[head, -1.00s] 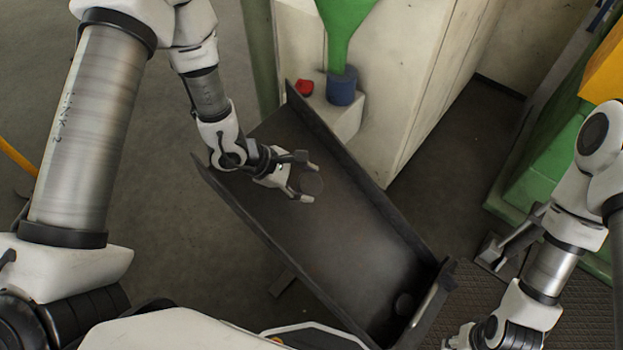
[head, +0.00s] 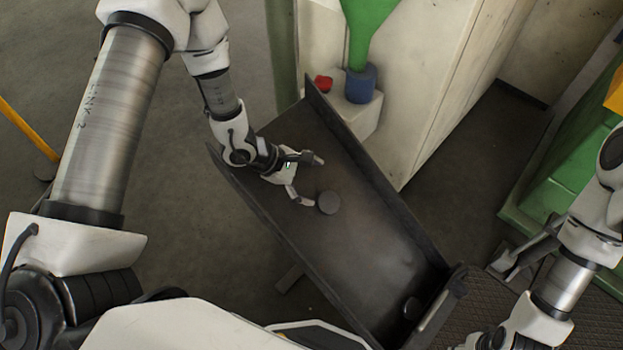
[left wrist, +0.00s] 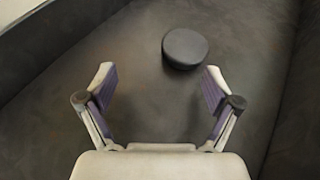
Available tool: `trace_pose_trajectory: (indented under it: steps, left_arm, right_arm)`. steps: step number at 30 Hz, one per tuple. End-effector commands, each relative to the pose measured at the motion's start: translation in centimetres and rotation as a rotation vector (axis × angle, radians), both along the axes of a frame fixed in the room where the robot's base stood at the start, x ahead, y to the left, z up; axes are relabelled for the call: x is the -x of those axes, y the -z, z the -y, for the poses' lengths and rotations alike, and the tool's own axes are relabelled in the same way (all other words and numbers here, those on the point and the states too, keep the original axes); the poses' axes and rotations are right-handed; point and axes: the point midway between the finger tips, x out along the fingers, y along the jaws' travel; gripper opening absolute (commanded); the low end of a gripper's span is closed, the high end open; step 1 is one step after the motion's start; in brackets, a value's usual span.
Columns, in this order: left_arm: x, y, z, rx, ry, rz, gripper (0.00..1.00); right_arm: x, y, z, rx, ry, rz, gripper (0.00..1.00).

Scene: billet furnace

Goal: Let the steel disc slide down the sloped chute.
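A dark steel disc (head: 328,203) lies flat on the bed of the sloped chute (head: 350,255), in its upper half. In the left wrist view the disc (left wrist: 185,48) lies just beyond my fingertips, apart from both. My left gripper (head: 315,181) is open and empty over the chute bed, on the upslope side of the disc. In the left wrist view its two fingers (left wrist: 158,85) are spread wide.
Raised side walls (head: 375,180) run along the chute. A pale cabinet (head: 440,90) stands behind it, with a red button (head: 323,83), a blue cylinder (head: 361,84) and a green funnel (head: 368,30). A green machine (head: 560,170) stands at the right.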

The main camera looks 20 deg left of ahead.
Motion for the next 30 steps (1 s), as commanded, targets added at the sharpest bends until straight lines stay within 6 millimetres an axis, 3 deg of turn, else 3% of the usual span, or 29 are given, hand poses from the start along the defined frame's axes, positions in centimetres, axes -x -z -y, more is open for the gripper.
trace_pose_trajectory:
  steps: [8, 21, 30]
  left_arm:
    - [0.2, -0.5, -0.4, 0.001, -0.003, 0.0, 0.9]
    - [3.2, -7.5, -5.9, 0.007, -0.004, 0.004, 0.9]
    - [4.0, -8.8, -7.1, -0.001, -0.001, 0.001, 0.9]
  right_arm:
    - [0.0, 0.0, 0.0, 0.0, 0.0, 0.0, 0.4]
    - [0.0, 0.0, 0.0, 0.0, 0.0, 0.0, 0.4]
    - [0.0, 0.0, 0.0, 0.0, 0.0, 0.0, 0.4]
